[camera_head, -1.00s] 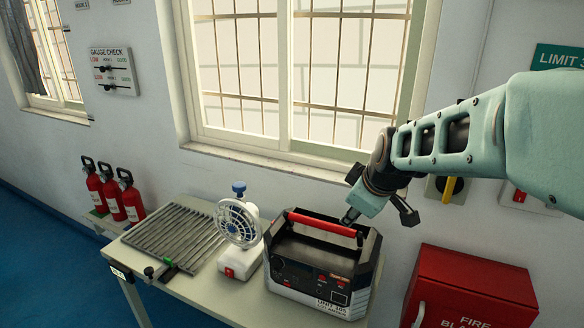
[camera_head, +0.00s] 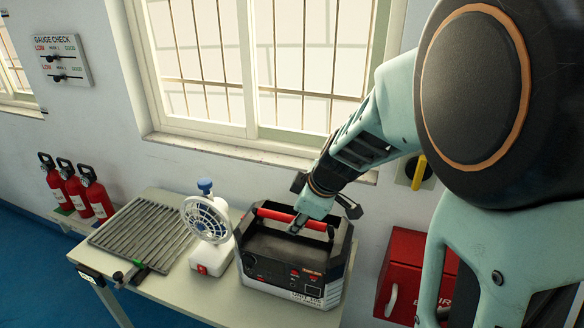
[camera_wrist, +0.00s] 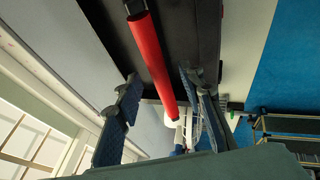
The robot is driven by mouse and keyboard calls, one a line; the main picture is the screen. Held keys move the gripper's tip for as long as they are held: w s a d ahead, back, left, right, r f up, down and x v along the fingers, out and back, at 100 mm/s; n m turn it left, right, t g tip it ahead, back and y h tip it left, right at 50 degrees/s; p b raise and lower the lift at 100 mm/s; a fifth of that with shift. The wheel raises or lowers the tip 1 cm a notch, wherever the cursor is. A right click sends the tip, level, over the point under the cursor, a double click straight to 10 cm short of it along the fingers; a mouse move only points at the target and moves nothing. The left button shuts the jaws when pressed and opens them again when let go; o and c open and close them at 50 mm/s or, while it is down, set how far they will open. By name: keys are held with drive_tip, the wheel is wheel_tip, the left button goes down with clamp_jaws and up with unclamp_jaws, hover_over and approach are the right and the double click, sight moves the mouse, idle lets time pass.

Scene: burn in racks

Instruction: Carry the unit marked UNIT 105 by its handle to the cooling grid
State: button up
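The unit marked UNIT 105 (camera_head: 262,268) is a black and grey box with a red bar handle (camera_head: 272,214) across its open top. It stands on the table. The cooling grid (camera_head: 128,236), a ribbed metal rack, lies empty at the table's left. My gripper (camera_head: 298,224) is at the handle, right of its middle, pointing down. In the wrist view my gripper (camera_wrist: 162,108) is open, its two fingers apart with the red handle (camera_wrist: 152,55) running between them. Gaps show on both sides, so neither finger appears to press on the handle.
A white fan (camera_head: 207,222) with a blue knob stands between the unit and the grid. Several red extinguishers (camera_head: 75,188) stand left of the table (camera_head: 185,290). A red fire box (camera_head: 402,262) is right of the table. The windowed wall is close behind.

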drive_tip(key=shift+x, duration=1.5)
clamp_jaws()
drive_tip(key=c, duration=0.8)
unclamp_jaws()
clamp_jaws()
drive_tip(key=shift+w+b, duration=0.1)
drive_tip(key=shift+b, duration=0.2)
